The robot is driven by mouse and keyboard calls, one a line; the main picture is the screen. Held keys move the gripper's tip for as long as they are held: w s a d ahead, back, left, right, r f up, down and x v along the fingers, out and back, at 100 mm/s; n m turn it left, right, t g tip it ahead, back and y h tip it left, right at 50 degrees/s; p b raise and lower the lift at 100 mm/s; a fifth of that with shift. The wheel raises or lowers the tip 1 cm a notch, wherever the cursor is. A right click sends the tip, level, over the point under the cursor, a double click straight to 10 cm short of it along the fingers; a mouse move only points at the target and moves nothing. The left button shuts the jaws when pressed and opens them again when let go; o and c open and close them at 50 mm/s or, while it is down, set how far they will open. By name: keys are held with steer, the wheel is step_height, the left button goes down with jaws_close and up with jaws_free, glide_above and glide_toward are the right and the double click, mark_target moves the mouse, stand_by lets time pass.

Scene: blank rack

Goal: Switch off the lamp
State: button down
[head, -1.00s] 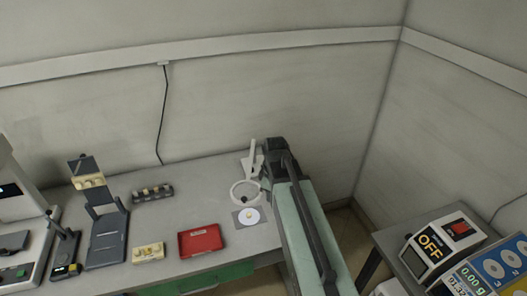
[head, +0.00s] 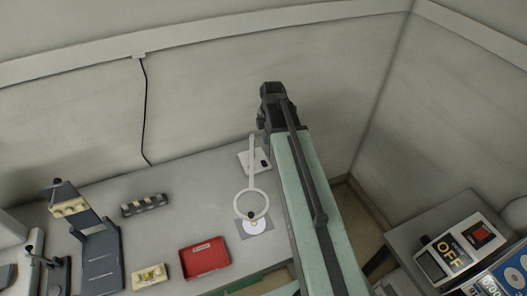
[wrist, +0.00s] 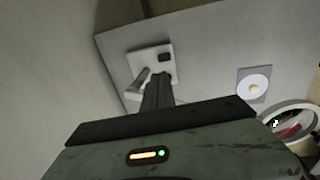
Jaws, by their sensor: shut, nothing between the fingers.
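The lamp is white, with a flat base (head: 247,158), a thin arm and a ring head (head: 240,207) at the right of the bench. Its base also shows in the wrist view (wrist: 139,62), with a small dark switch (wrist: 165,57) on it. I cannot tell whether the ring is lit. My gripper (wrist: 158,80) is shut and empty, and its fingers overlap the near part of the base in the wrist view. The gap between them is unclear. In the head view my dark wrist stands right of the lamp and its fingers are hidden.
A grey plate with a white disc (head: 256,227) lies under the ring. A red tray (head: 204,258), a small block (head: 150,277), a dark rack (head: 144,205) and a grey stand (head: 97,247) are to the left. A box marked OFF (head: 452,252) stands on the right-hand table.

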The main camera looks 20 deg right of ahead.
mark_target(264, 161)
steer(key=f+b, duration=0.4)
steer(key=w+f+b, duration=0.1)
steer(key=f+b, duration=0.4)
steer(key=w+f+b, duration=0.1)
steer(key=f+b, duration=0.4)
steer(key=shift+r, duration=0.1)
